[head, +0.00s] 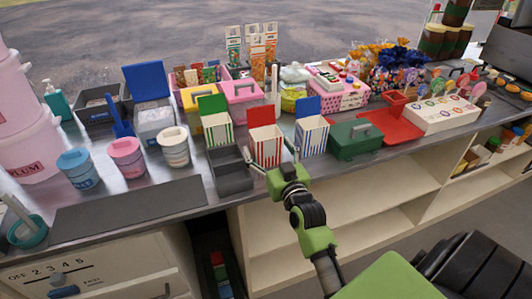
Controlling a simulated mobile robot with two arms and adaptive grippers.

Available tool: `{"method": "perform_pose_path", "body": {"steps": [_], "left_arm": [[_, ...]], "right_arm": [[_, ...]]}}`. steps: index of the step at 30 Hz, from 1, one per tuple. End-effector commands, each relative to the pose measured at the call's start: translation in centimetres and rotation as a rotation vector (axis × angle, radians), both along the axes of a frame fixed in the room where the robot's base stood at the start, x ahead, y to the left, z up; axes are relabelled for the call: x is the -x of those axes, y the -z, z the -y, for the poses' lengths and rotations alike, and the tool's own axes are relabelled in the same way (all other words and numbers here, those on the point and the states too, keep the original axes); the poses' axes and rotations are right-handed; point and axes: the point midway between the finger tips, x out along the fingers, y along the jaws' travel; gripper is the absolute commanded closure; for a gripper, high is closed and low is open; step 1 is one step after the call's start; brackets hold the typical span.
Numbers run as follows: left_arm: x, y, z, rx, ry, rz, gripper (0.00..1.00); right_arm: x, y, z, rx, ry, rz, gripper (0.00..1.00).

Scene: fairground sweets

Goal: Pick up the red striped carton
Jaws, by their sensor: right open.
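The red striped carton (265,148) stands upright on the counter, with its red lid flap raised at the back. A green striped carton (218,128) stands to its left and a blue striped carton (311,136) to its right. My right gripper (271,155) is open at the front of the red striped carton. One finger shows at the carton's left side and the other at its right side; I cannot tell whether they touch it. The gripper body hides part of the carton's lower front. My left gripper is not in view.
A dark grey divided tray (231,171) sits close at the left, near the counter's front edge. A green box (355,140) and a red tray (391,127) stand at the right. A dark mat (130,207) lies bare at the left front. Open shelves (350,205) are below.

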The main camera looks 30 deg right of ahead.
Motion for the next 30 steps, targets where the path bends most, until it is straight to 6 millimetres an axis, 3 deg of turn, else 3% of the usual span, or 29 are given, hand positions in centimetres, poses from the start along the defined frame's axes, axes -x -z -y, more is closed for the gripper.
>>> {"method": "perform_pose_path", "body": {"steps": [5,13,18,30], "left_arm": [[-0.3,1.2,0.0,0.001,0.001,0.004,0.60],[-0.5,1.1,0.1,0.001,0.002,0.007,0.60],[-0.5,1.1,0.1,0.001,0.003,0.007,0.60],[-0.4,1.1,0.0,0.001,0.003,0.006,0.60]], "right_arm": [[-2.0,0.2,0.5,0.000,0.001,0.001,0.22],[-2.2,0.0,0.6,0.001,0.000,-0.002,0.22],[-2.2,0.0,0.5,0.001,0.000,-0.001,0.58],[-2.2,-0.3,0.5,0.001,0.000,0.001,0.58]]}}
